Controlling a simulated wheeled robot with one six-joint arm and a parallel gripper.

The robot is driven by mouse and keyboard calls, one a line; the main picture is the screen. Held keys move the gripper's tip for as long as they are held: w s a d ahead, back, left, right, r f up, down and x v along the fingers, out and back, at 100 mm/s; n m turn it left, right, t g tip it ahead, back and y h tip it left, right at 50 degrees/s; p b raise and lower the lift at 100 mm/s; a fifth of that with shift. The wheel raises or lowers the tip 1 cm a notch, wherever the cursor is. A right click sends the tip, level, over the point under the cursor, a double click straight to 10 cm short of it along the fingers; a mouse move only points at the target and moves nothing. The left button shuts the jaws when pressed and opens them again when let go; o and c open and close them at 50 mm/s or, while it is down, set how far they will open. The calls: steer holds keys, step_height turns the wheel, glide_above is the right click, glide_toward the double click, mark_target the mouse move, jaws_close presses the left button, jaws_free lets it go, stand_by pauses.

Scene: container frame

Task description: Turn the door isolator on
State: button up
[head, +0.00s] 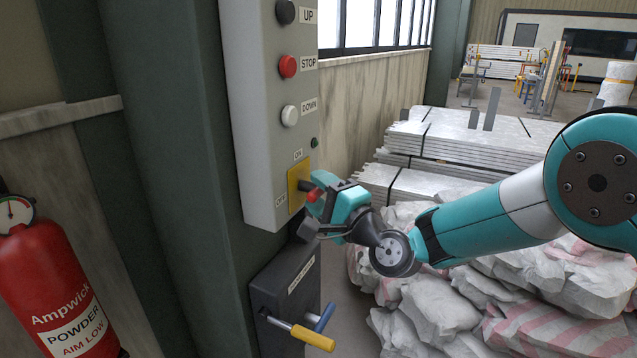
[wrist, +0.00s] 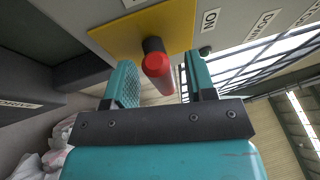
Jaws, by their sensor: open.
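The door isolator is a yellow plate (head: 295,190) low on the grey control box, with a dark stub and a red-ended handle (head: 314,194). An ON label is above the plate and an OFF label at its left edge. In the wrist view the plate (wrist: 110,38) fills the upper left, and the red handle (wrist: 157,65) stands out towards the camera. My gripper (head: 324,196) is at the plate, its fingers open. In the wrist view the fingers (wrist: 158,72) lie on either side of the handle, with gaps visible. Whether either finger touches it is unclear.
The control box (head: 255,110) carries black UP, red STOP and white DOWN buttons above the isolator. Below is a dark box (head: 288,285) with a yellow-handled crank (head: 312,338). A fire extinguisher (head: 55,285) stands left. Sacks (head: 440,310) and stacked panels (head: 470,140) are behind my arm.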

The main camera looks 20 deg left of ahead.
steer(key=shift+a, duration=0.1)
steer(key=c, duration=0.9)
